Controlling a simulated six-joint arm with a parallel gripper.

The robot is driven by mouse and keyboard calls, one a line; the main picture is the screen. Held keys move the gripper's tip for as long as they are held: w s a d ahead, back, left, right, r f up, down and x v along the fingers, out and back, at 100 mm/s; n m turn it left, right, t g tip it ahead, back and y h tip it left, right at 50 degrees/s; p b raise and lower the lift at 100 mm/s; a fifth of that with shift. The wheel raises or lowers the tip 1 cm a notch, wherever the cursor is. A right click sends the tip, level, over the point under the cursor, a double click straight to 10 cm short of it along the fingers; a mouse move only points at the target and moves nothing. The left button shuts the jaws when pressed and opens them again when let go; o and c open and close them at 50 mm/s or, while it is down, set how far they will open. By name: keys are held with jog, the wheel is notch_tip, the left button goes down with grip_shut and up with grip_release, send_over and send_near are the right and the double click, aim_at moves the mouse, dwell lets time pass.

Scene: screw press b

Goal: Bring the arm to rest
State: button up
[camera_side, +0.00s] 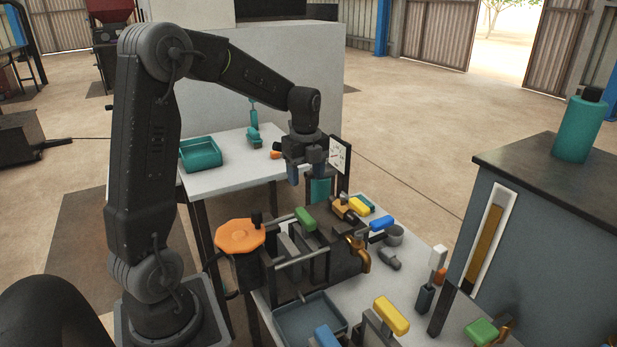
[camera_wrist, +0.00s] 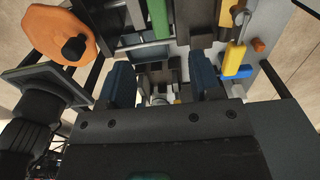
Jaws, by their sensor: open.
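My gripper (camera_side: 307,178) hangs down from my raised arm in the side view, above the back part of the press machine. Its two blue fingers stand apart with nothing visibly held between them. They also show in the wrist view (camera_wrist: 160,88), spread wide with machine parts beyond them. The press machine (camera_side: 345,262) has an orange octagonal wheel (camera_side: 240,235) at its left, which is at the upper left in the wrist view (camera_wrist: 60,32). A dial gauge (camera_side: 338,155) is just right of my gripper; whether they touch is unclear.
A white table (camera_side: 222,178) behind holds a teal tray (camera_side: 200,153). The front bench carries a green handle (camera_side: 306,218), yellow handles (camera_side: 391,315), a blue handle (camera_side: 381,223) and a grey tray (camera_side: 308,320). A dark cabinet (camera_side: 540,240) with a teal bottle (camera_side: 578,128) stands at right.

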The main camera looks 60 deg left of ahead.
jog(key=s+d+r+n+t, duration=0.2)
jog(key=s+d+r+n, duration=0.1)
jog(key=s+d+n, duration=0.5)
jog(key=s+d+r+n+t, duration=0.3)
jog(key=s+d+r+n, duration=0.1)
jog(key=s+d+n, duration=0.4)
jog(key=d+n, duration=0.2)
jog(key=d, duration=0.2)
jog(key=shift+r+t, duration=0.25)
jog(key=shift+t, duration=0.05)
jog(key=shift+c, duration=0.4)
